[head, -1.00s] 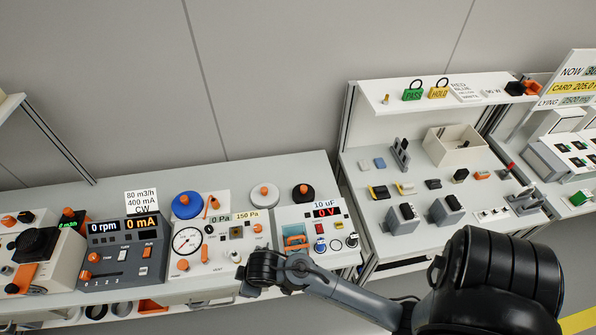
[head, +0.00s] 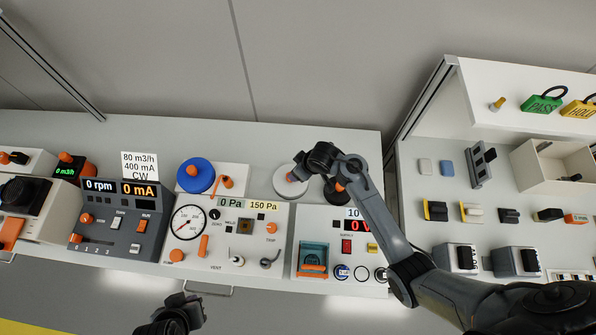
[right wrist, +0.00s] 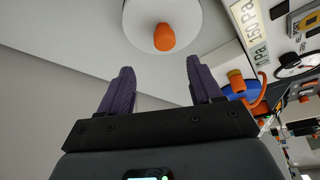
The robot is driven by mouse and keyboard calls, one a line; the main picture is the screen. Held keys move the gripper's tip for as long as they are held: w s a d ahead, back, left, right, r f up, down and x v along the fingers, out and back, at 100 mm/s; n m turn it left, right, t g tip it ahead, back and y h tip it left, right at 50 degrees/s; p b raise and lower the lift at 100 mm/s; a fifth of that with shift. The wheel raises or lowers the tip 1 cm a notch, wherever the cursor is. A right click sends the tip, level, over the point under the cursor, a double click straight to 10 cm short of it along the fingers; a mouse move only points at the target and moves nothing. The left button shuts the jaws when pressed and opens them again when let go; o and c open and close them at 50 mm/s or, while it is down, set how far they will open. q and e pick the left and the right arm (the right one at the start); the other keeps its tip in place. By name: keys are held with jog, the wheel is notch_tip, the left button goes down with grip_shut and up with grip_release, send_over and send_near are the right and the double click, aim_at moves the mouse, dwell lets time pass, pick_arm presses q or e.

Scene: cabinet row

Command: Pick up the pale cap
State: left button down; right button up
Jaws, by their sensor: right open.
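The pale cap, a white disc with an orange knob, lies on the back of the bench in the head view (head: 287,188). It shows at the top of the right wrist view (right wrist: 185,18), with its orange knob (right wrist: 164,38) just beyond my fingertips. My right gripper (right wrist: 158,70) is open and empty, its two purple fingers apart. In the head view it hangs over the cap's right side and hides part of it. My left gripper (head: 178,318) is low at the bottom edge, away from the cap; its jaws are unclear.
A black cap (head: 336,190) stands right beside the pale one, partly behind my right arm. A blue cap (head: 195,176) stands to the left. Instrument panels (head: 222,240) fill the bench front. The grey bench top (head: 260,150) behind the caps is clear.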

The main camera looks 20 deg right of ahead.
aim_at(286, 189)
jog(key=x, duration=0.3)
jog(key=shift+s+a+f+b, duration=0.1)
jog(key=shift+a+f+b, duration=0.1)
jog(key=shift+f+b, duration=0.2)
jog(key=shift+f, duration=0.25)
jog(key=x, duration=0.2)
jog(key=b+x, duration=0.1)
jog(key=x, duration=0.1)
jog(key=shift+s+a, duration=0.15)
jog(key=shift+a, duration=0.05)
jog(key=shift+w+a+f, duration=0.1)
jog(key=shift+w+f, duration=0.2)
jog(key=shift+f, duration=0.25)
jog(key=c, duration=1.1)
jog(key=shift+c, duration=0.4)
jog(key=shift+r, duration=0.1)
